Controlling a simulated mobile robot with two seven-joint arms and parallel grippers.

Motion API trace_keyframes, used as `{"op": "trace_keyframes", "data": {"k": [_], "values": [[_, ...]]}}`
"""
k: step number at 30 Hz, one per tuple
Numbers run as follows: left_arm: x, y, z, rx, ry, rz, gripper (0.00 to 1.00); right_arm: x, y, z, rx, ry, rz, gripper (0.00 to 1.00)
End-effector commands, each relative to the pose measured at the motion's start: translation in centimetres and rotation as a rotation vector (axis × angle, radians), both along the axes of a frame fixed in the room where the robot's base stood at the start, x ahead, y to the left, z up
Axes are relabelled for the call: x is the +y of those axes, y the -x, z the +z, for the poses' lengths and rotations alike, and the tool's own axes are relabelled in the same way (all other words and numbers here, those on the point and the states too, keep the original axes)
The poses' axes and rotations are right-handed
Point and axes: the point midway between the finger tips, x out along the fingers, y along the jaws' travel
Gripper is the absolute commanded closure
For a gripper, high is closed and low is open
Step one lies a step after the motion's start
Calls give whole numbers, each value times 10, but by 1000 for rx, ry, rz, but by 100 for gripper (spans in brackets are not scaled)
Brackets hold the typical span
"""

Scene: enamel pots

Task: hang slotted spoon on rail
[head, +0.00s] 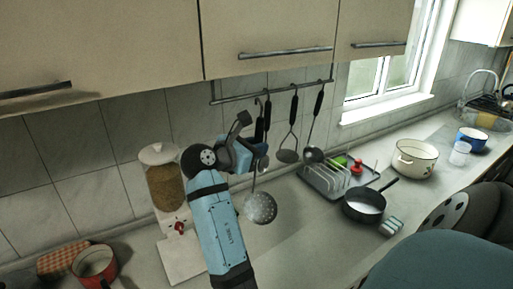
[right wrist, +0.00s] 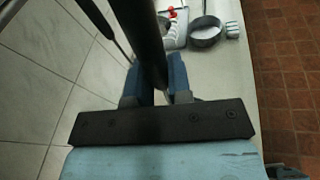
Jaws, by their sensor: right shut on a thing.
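The slotted spoon, with a round perforated steel bowl (head: 262,208), hangs bowl-down from my right gripper (head: 255,152). The gripper is shut on its black handle, which also runs between the blue fingers in the right wrist view (right wrist: 150,45). The handle's top is near the rail (head: 275,93), under the upper cabinets. A dark hooked end shows just below the rail's left part; I cannot tell whether it touches the rail. The gripper hides part of the handle. My left gripper is not in view.
Below are a grain jar (head: 161,180), a dish rack (head: 325,180), a black saucepan (head: 369,201), a cream pot (head: 415,158) and a red pot (head: 95,265).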

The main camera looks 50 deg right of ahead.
Motion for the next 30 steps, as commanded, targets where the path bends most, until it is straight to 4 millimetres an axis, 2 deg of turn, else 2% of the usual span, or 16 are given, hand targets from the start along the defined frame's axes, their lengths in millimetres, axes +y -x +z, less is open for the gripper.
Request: {"op": "trace_keyframes", "data": {"k": [30], "values": [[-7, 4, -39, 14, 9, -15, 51, -17, -55, -2, 0, 1, 2, 100]]}}
